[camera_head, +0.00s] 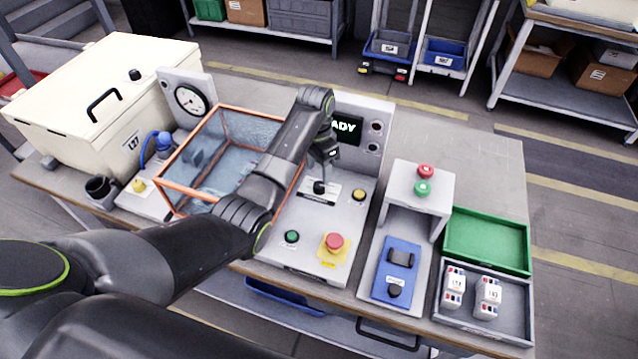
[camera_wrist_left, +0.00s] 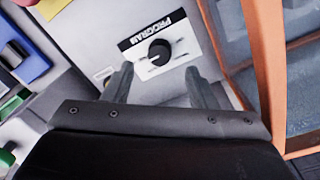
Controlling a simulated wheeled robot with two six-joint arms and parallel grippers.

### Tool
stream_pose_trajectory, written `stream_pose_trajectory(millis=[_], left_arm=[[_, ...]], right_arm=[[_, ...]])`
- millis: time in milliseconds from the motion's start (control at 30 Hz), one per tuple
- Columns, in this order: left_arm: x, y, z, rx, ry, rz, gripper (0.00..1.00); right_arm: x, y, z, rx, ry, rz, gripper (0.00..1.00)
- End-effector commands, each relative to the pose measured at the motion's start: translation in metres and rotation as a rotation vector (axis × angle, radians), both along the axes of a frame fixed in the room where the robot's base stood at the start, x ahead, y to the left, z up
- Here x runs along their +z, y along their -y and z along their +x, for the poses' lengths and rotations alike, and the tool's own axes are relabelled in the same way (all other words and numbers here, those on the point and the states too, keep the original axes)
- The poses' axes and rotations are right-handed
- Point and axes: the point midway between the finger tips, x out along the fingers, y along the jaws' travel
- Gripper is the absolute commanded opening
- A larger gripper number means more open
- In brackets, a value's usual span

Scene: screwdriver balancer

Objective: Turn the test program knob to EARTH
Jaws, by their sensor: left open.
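The program knob (camera_wrist_left: 159,53) is a round black knob on a white plate lettered PROGRAM in the left wrist view. In the head view the knob (camera_head: 319,187) sits on the grey control panel (camera_head: 290,237), below a dark display of which "ADY" shows. My left gripper (camera_wrist_left: 158,90) is open, its two fingers apart and pointing toward the knob, which shows between and beyond the fingertips. I see no contact with it. In the head view the left gripper (camera_head: 328,160) is just above the knob, partly hidden by its own arm. The plate's position markings are too small to read.
An orange-framed clear box (camera_head: 190,165) stands left of the panel. A red button (camera_head: 334,242) on yellow and a green button (camera_head: 292,236) are at the panel's front. A grey stand with two buttons (camera_head: 422,188) and a green tray (camera_head: 488,238) are to the right.

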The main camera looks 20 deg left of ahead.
Motion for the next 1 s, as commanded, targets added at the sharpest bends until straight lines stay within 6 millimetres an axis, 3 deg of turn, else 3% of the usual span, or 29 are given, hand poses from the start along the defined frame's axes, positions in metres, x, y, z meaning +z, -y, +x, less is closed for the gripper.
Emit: stream_pose_trajectory(millis=[100,300,700,1000], left_arm=[[-0.024,0.002,-0.002,0.0,-0.005,-0.001,0.52],[-0.049,0.002,-0.002,-0.001,-0.001,0.0,0.52],[-0.058,0.003,-0.002,-0.001,0.001,-0.001,0.52],[-0.058,0.003,-0.002,0.0,0.0,0.0,0.15]], right_arm=[[0.003,0.0,-0.002,0.0,-0.003,0.0,0.6],[0.003,0.0,-0.007,-0.002,-0.009,0.0,0.6],[0.003,0.0,-0.009,-0.002,-0.012,0.0,0.6],[0.003,0.0,-0.009,-0.002,-0.012,0.0,0.6]])
